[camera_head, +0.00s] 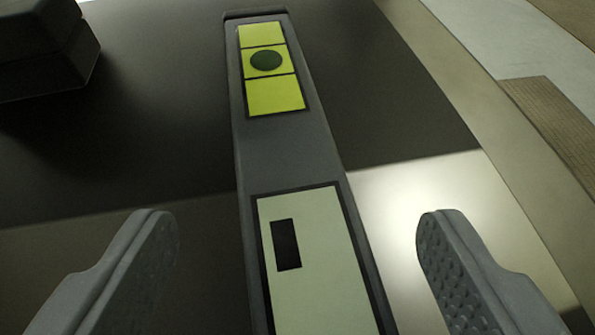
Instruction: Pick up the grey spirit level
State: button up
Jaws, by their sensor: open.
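The grey spirit level (288,155) lies lengthwise away from me in the middle of the head camera view. It has a yellow vial window with a dark round spot near its far end, and a pale panel with a black rectangle nearer to me. Its near end runs out of the bottom of the picture. My gripper (297,235) is open, with one finger to the left of the level and one to the right. There is a clear gap on both sides, and neither finger touches it. I cannot tell how high the fingers are above the surface.
The level lies on a dark, glossy plate (140,150) with a bright reflection at right. A black block-like object (45,45) stands at the upper left. Beyond the plate's right edge are a beige strip (455,75), a pale area and a brown ribbed piece (555,125).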

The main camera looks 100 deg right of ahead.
aim_at(296, 212)
jog(key=x, duration=0.2)
jog(key=shift+d+f+b, duration=0.2)
jog(key=shift+b, duration=0.15)
jog(key=shift+c, duration=0.3)
jog(key=c, duration=1.4)
jog(key=shift+o, duration=0.2)
jog(key=shift+r, duration=0.1)
jog(key=shift+r, duration=0.1)
